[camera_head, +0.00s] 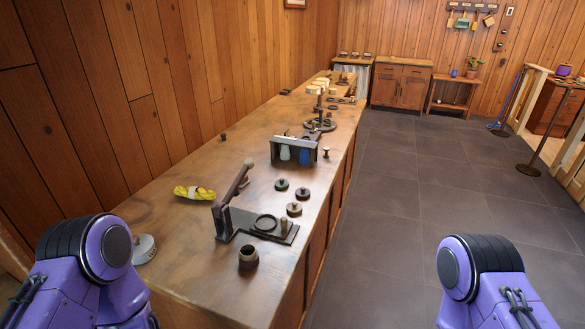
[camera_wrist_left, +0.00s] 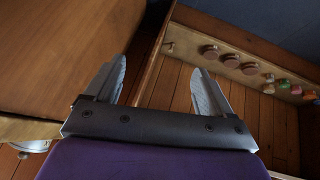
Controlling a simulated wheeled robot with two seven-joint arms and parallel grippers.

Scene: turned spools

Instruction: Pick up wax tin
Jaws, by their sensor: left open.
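A round, flat, pale grey tin (camera_head: 144,248) sits near the front left of the long wooden bench, beside my left arm, which partly hides it. It looks like the wax tin, but no label is readable. My right gripper is out of view; only the arm shows.
The bench (camera_head: 170,210) holds a yellow bundle (camera_head: 195,192), a dark lever tool (camera_head: 240,215), a small brown pot (camera_head: 248,257) and a rack with bottles (camera_head: 292,150). A wood-panelled wall runs along its left. The tiled floor (camera_head: 400,230) to the right is clear.

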